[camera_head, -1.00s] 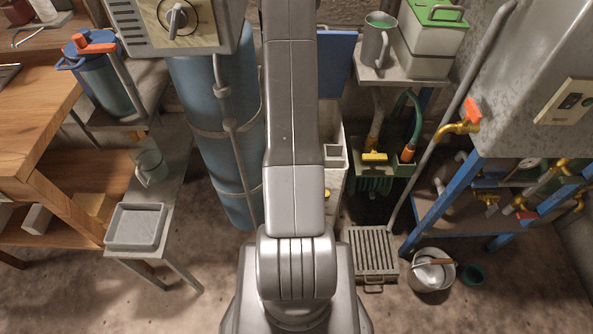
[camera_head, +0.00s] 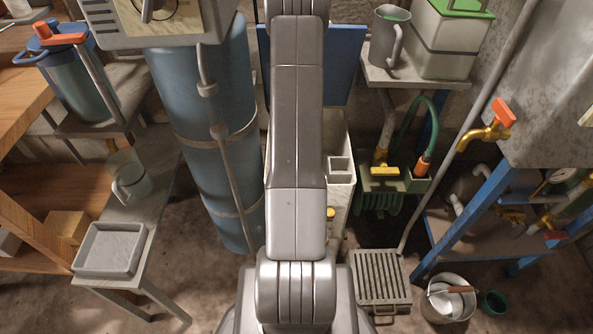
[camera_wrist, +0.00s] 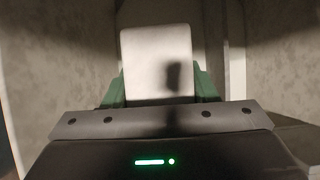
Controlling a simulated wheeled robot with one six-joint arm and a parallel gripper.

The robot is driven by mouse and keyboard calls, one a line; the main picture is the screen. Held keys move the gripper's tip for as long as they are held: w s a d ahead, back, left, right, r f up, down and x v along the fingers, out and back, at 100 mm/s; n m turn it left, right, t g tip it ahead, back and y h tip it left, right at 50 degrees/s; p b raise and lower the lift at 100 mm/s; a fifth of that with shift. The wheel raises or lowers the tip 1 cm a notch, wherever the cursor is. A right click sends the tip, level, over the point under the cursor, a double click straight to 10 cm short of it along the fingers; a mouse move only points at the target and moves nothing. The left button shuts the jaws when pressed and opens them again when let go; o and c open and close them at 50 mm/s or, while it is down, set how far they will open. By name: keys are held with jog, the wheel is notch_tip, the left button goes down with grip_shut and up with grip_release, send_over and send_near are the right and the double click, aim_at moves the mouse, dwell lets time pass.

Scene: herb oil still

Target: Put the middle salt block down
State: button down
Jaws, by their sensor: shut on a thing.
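A pale, whitish block (camera_wrist: 157,50), which I take to be the middle salt block, stands out in front of my gripper (camera_wrist: 159,84) in the wrist view. My gripper's green fingers are on both sides of its near part, and it is shut on the block. A dark shadow falls across the block's face. In the head view my arm rises through the middle of the picture and hides the gripper and the block. No other salt block can be made out.
A white cabinet (camera_head: 341,190) stands partly behind my arm, beside a blue cylinder (camera_head: 207,130). A grey tray (camera_head: 110,250) sits on a low bench at the left. A slatted grate (camera_head: 380,277) and a metal bucket (camera_head: 447,299) are on the floor at the right.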

jog(key=shift+f+b, duration=4.35)
jog(key=shift+f, duration=0.2)
jog(key=shift+f, duration=0.2)
jog(key=c, duration=0.6)
grip_release()
jog(key=shift+r, duration=0.25)
jog(key=p+v, duration=0.5)
jog(key=v, duration=0.7)
jog(key=shift+f, duration=0.1)
